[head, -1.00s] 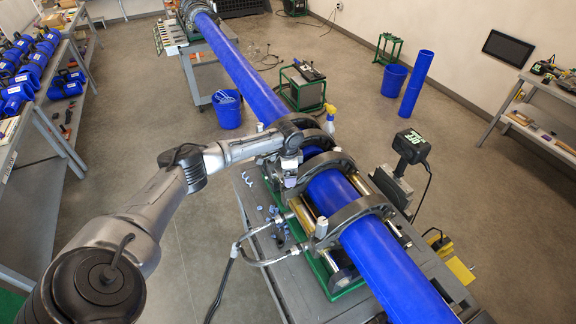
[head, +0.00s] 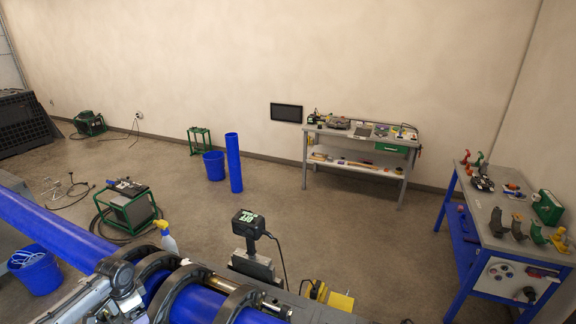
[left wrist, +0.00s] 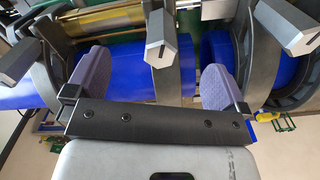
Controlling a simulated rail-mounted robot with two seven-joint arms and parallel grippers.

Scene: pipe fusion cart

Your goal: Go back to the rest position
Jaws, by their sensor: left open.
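In the left wrist view my left gripper (left wrist: 153,82) is open. Its two purple-grey fingers stand wide apart over the blue pipe (left wrist: 125,78) and a dark clamp ring (left wrist: 172,75). Nothing is held between the fingers; whether they touch the pipe or ring cannot be told. In the head view the blue pipe (head: 52,228) runs from the left edge to the bottom, through dark clamp rings (head: 158,268) of the fusion machine. My grey left arm shows beside the rings at the bottom left, partly cut off. My right gripper is in neither view.
A black device on a stand (head: 249,225) and a yellow part (head: 340,301) are beside the clamps. A green-framed unit (head: 130,209), a blue bucket (head: 214,165) and an upright blue pipe (head: 234,163) stand on the floor. A blue-legged table (head: 484,230) is at right; floor between is open.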

